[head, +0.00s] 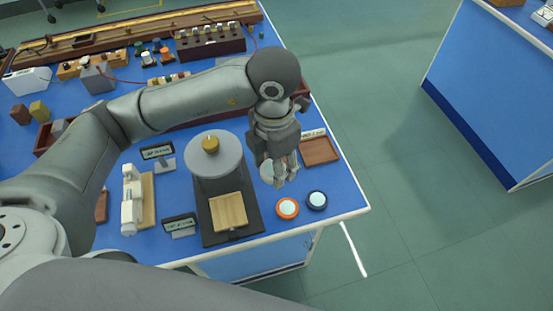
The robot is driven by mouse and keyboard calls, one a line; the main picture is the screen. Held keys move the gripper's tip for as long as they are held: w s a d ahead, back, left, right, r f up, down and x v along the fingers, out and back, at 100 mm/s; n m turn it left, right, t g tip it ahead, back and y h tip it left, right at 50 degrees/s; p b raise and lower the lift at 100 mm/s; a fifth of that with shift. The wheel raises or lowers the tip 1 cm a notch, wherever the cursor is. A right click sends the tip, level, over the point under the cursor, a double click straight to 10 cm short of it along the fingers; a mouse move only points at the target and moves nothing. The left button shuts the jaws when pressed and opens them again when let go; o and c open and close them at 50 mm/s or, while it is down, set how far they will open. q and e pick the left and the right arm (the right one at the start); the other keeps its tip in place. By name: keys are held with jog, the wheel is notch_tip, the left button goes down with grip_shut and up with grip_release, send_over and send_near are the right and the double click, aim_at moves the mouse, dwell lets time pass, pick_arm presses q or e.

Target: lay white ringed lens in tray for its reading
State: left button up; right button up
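My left gripper (279,179) reaches down over the right part of the blue bench. A pale round disc, which looks like the white ringed lens (267,172), shows at its fingertips, partly covered by the fingers. The gripper appears shut on it, above the bench top. A shallow brown tray (320,150) lies just right of the gripper, with a small label at its back edge. Its visible floor is empty; the gripper hides part of its left side. My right gripper is not in view.
An orange-ringed lens (288,208) and a dark blue-ringed lens (317,200) lie near the front right edge. A stand with a grey disc (213,156) and a wooden block (229,211) is left of the gripper. Small signs and instruments crowd the left and back.

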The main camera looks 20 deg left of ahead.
pick_arm(q)
jog(key=n, duration=0.1)
jog(key=d+n, duration=0.1)
jog(key=n, duration=0.3)
jog(key=shift+w+d, duration=0.1)
jog(key=shift+d, duration=0.2)
jog(key=w+a+f+n, duration=0.1)
jog(key=w+f+n, duration=0.2)
jog(key=w+a+f+n+p, duration=0.1)
jog(key=w+a+f+n, duration=0.1)
jog(key=w+n, duration=0.2)
jog(key=w+a+f+n, duration=0.1)
jog(key=w+f+n, duration=0.2)
jog(key=n, duration=0.1)
jog(key=shift+w+a+f+p, duration=0.25)
jog(key=shift+w+f+p, duration=0.1)
jog(key=shift+w+a+f, duration=0.25)
jog(key=shift+w+f, duration=0.1)
jog(key=shift+f, duration=0.15)
notch_tip(320, 180, down, 3)
jog(key=shift+w+a+r+p, duration=0.1)
jog(key=shift+p, duration=0.6)
jog(key=shift+f, duration=0.3)
